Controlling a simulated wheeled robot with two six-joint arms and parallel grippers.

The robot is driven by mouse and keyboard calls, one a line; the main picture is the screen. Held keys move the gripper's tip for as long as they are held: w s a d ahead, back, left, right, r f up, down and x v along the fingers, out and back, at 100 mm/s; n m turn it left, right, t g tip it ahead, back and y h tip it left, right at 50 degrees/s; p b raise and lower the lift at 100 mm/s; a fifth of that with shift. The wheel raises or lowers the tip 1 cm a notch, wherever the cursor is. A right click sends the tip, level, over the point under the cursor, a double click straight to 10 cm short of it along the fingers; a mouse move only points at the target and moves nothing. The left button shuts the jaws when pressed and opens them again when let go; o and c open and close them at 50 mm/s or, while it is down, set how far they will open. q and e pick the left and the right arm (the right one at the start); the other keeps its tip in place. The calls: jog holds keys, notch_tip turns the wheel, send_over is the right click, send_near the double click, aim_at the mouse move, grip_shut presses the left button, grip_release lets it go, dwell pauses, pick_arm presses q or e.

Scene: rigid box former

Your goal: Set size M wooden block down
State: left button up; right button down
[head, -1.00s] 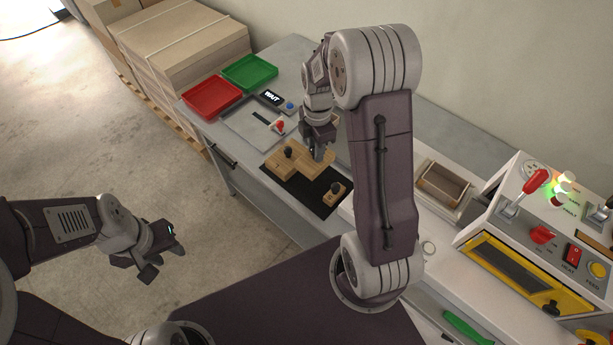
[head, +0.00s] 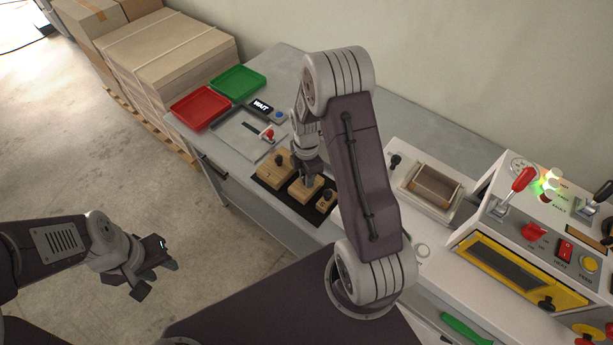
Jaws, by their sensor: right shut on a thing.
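The size M wooden block (head: 303,191) is the middle one of three knobbed wooden blocks in the head view. It is upright over the black mat (head: 267,188) and appears to rest on it, though a tiny gap cannot be ruled out. My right gripper (head: 310,181) is above it, shut on its knob, which the fingers hide. The larger block (head: 270,167) is on its left and the smaller block (head: 326,202) on its right. My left gripper (head: 155,278) is open and empty, out over the floor.
A red tray (head: 200,108), a green tray (head: 239,82) and a WAIT display (head: 261,106) are at the table's far left. A wooden box frame (head: 435,187) and the machine (head: 530,250) with levers are on the right.

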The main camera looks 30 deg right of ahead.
jog(key=c, duration=1.2)
grip_release()
jog(key=shift+f, duration=0.1)
jog(key=shift+o, duration=0.2)
notch_tip(320, 180, up, 12)
jog(key=s+a+m, duration=0.3)
jog(key=s+m, duration=0.3)
jog(key=m, duration=0.3)
jog(key=s+a+m+t, duration=0.1)
jog(key=s+a+m, duration=0.3)
jog(key=m, duration=0.5)
jog(key=s, duration=0.2)
jog(key=shift+s+a+f, duration=0.25)
jog(key=shift+s+a, duration=0.05)
